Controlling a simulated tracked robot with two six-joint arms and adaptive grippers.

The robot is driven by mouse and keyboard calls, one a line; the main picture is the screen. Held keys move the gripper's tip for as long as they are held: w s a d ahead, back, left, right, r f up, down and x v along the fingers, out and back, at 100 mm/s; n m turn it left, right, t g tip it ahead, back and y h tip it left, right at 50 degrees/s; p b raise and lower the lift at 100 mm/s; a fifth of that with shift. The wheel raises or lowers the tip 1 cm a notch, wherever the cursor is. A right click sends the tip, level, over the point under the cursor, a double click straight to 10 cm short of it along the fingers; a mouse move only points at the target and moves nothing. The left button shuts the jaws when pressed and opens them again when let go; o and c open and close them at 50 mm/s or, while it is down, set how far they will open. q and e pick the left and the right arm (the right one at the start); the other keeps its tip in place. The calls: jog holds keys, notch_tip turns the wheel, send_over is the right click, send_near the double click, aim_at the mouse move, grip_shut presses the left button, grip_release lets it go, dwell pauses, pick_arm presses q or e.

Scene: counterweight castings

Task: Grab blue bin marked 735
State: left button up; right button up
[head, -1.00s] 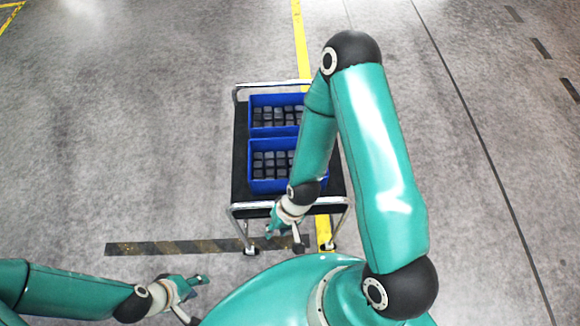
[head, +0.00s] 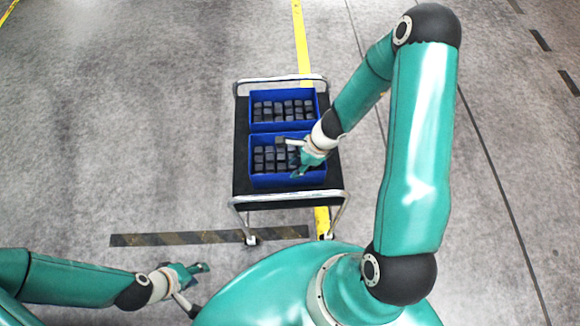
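Two blue bins filled with dark grey blocks stand on a black cart. The far bin (head: 252,111) is at the cart's back. The near bin (head: 253,181) is in front of it. No marking such as 735 can be read on either bin. My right gripper (head: 288,158) is over the right part of the near bin, its fingers spread apart and nothing seen between them. I cannot tell whether it touches the bin. My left gripper (head: 198,279) is at the lower left, away from the cart; its finger gap is unclear.
The cart (head: 242,150) has silver handle rails at its front and back. A black and yellow striped floor strip (head: 170,239) runs to its front left. A yellow floor line (head: 301,45) passes behind it. The floor on both sides is clear.

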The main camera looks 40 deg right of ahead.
jog(key=b+x, duration=0.6)
jog(key=x, duration=0.2)
jog(key=shift+w+f, duration=0.25)
jog(key=shift+f, duration=0.1)
grip_shut()
jog(key=shift+r, duration=0.1)
